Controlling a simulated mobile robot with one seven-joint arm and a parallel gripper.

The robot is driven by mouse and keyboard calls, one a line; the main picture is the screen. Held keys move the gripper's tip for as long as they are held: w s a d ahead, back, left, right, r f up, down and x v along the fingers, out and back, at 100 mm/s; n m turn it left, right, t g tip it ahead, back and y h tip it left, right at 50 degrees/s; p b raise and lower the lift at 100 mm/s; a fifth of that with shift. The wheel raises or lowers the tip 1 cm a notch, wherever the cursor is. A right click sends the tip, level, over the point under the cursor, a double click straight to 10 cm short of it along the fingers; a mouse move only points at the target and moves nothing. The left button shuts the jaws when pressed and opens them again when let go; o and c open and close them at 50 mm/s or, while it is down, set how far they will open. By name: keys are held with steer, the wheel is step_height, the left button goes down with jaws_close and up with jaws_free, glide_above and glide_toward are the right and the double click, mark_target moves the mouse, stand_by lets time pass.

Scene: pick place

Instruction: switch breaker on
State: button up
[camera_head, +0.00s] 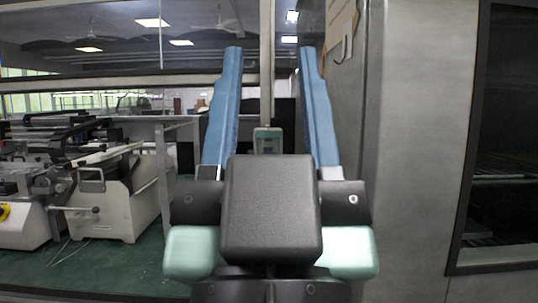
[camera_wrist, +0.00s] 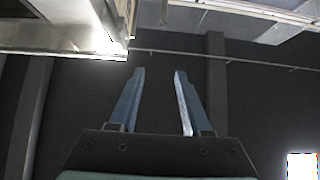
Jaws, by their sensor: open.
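My gripper (camera_head: 270,50) is in the middle of the head view, its two long blue fingers pointing up and spread wide apart. It is open, with nothing held between the fingers. A small pale green box (camera_head: 267,140) with a darker face shows in the gap between the fingers, low in front of a thin upright post. I cannot tell whether this box is the breaker, and no switch lever is clear. In the wrist view, my gripper (camera_wrist: 160,71) is open and empty in front of a dark surface. No breaker shows there.
A large grey cabinet wall (camera_head: 415,150) stands close on the right, with a dark window (camera_head: 505,140). White machines (camera_head: 115,195) stand on a green floor (camera_head: 100,272) at the left. In the wrist view, a bright metal ledge (camera_wrist: 75,25) is at the upper left.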

steer(key=shift+r+p, duration=0.45)
steer(key=c, duration=0.5)
step_height(320, 180, up, 32)
steer(key=p, duration=3.2)
steer(key=shift+r, duration=0.1)
jaws_close()
steer(key=shift+f, duration=0.2)
